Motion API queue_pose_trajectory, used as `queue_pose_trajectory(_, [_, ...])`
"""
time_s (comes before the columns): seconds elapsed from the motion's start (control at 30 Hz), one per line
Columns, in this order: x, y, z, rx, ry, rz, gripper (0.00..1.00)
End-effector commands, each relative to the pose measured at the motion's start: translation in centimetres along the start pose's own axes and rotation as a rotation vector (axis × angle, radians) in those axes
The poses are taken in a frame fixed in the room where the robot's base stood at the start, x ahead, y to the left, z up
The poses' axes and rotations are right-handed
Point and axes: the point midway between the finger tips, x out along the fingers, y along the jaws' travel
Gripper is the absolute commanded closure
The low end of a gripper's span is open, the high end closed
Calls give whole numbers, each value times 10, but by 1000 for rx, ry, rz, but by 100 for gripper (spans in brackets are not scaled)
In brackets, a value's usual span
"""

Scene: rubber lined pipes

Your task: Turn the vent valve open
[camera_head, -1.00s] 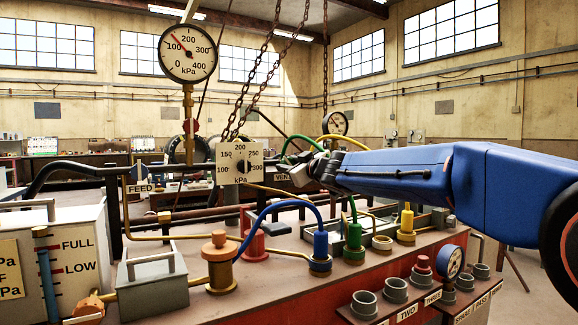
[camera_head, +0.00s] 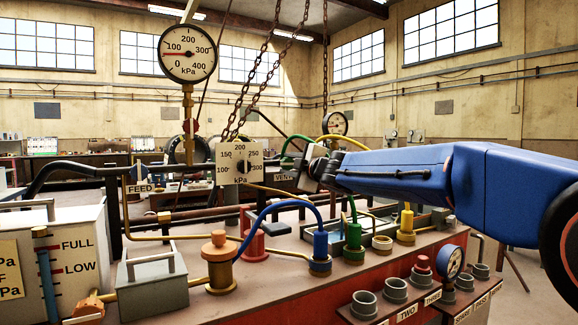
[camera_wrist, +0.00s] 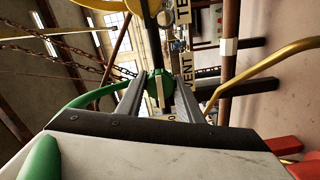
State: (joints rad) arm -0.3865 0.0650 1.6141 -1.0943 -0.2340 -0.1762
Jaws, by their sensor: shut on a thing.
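The vent valve (camera_wrist: 159,90) shows in the wrist view as a green body with a pale lever, near a VENT label (camera_wrist: 188,68). My gripper (camera_wrist: 163,86) is shut on the valve, with one finger on each side of the lever. In the head view my gripper (camera_head: 311,168) is at the right of the VENT label (camera_head: 284,177), and the valve itself is hidden behind it. The large dial gauge (camera_head: 188,53) has its red needle pointing left, near 100 kPa.
A square kPa selector plate (camera_head: 239,163) stands left of my gripper. Chains (camera_head: 262,75) hang behind it. Blue, green and yellow hoses rise from the bench (camera_head: 290,250) below my arm. In the wrist view a brass pipe (camera_wrist: 262,68) runs at the right.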

Motion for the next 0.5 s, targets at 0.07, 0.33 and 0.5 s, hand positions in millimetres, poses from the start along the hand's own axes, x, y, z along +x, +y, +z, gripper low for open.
queue_pose_trajectory(0.07, [0, -2, 0, -24, 0, -2, 89])
queue_pose_trajectory(0.33, [0, -2, 0, -64, 0, -2, 89])
queue_pose_trajectory(0.5, [0, -2, 0, -66, 0, -3, 89])
